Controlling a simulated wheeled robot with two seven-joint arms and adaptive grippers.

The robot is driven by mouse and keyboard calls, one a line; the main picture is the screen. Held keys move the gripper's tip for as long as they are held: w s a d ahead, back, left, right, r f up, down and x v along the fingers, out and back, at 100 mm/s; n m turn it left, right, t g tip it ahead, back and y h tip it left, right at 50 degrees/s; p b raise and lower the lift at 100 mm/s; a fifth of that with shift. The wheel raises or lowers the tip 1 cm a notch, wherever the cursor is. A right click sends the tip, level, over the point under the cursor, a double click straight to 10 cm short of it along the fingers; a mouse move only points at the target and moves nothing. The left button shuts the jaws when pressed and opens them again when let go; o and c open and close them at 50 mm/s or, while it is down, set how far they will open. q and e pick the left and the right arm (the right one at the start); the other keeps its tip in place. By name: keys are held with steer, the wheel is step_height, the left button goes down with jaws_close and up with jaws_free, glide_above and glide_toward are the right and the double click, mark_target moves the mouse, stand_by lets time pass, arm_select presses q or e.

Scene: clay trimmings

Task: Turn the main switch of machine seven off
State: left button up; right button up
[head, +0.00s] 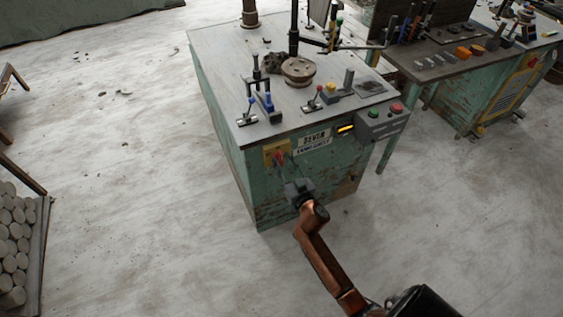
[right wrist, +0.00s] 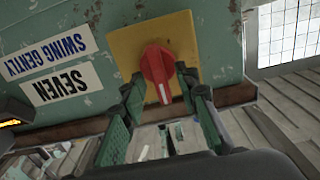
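Machine seven (head: 228,175) is a worn green cabinet with a grey top and a "SEVEN" label (head: 314,137). Its main switch is a red rotary knob (right wrist: 157,65) on a yellow plate (right wrist: 130,42); it also shows on the front in the head view (head: 279,157). The knob's white mark points down in the right wrist view, where the lettering is upside down. My right gripper (right wrist: 167,91) is open, its green-padded fingers on either side of the knob's near end. I cannot tell whether they touch it. My left gripper is out of view.
A grey control box (head: 381,122) with green and red buttons sticks out at the cabinet's front right corner. Levers and a round wheel (head: 298,71) stand on top. A second bench (head: 440,62) is at the back right. The floor in front is clear.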

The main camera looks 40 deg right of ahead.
steer(key=shift+w, duration=0.1)
steer(key=shift+c, duration=0.6)
jaws_close()
